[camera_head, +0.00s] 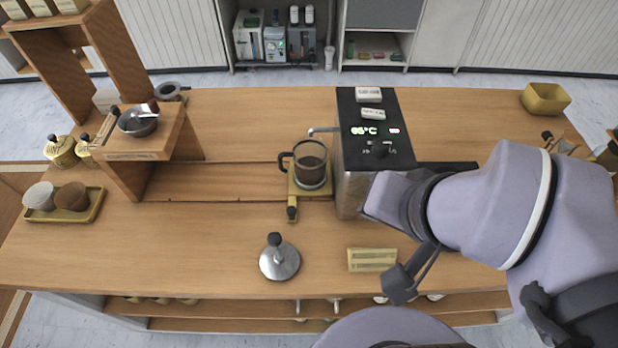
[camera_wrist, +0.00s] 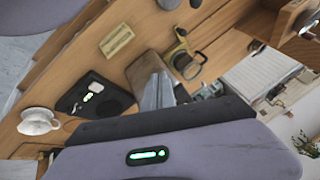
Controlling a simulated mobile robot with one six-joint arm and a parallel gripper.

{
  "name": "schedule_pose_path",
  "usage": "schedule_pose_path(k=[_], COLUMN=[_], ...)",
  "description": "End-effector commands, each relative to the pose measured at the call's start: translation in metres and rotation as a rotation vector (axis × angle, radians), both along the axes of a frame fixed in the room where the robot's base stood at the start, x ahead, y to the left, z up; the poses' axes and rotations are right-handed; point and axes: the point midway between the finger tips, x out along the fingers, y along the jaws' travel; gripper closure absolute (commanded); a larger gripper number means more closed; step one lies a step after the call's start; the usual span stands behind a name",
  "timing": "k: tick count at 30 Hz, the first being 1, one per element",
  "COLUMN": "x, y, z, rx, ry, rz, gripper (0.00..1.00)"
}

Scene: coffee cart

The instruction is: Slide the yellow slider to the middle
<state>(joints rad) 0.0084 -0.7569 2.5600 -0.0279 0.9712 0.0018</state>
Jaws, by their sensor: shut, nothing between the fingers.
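The yellow slider (camera_head: 292,199) sits at the right end of a long groove in the wooden counter, in the head view. A glass jug of dark coffee (camera_head: 310,163) stands on it, beside the coffee machine. In the wrist view the slider (camera_wrist: 180,34) shows past the machine's side, with the jug (camera_wrist: 187,67) on it. My gripper (camera_wrist: 157,78) is shut and empty in the wrist view, in front of the machine's side and apart from the slider. In the head view its fingertips cannot be made out.
The coffee machine (camera_head: 362,165) stands right of the slider, close to my arm. A wooden stand (camera_head: 155,150) with a metal bowl is at the left. Counter along the groove is clear.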

Motion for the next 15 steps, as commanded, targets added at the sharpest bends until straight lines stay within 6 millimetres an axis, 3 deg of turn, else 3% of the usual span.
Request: schedule_pose_path(k=[4,8,11,15], x=[0.0,0.006,0.032,0.082], y=[0.0,0.004,0.02,0.063], z=[0.0,0.004,0.014,0.009], rx=[0.0,0.001,-0.008,-0.064], ry=[0.0,0.029,0.13,0.311], rz=[0.0,0.011,0.041,0.087], gripper=[1.0,0.76,0.59,0.59])
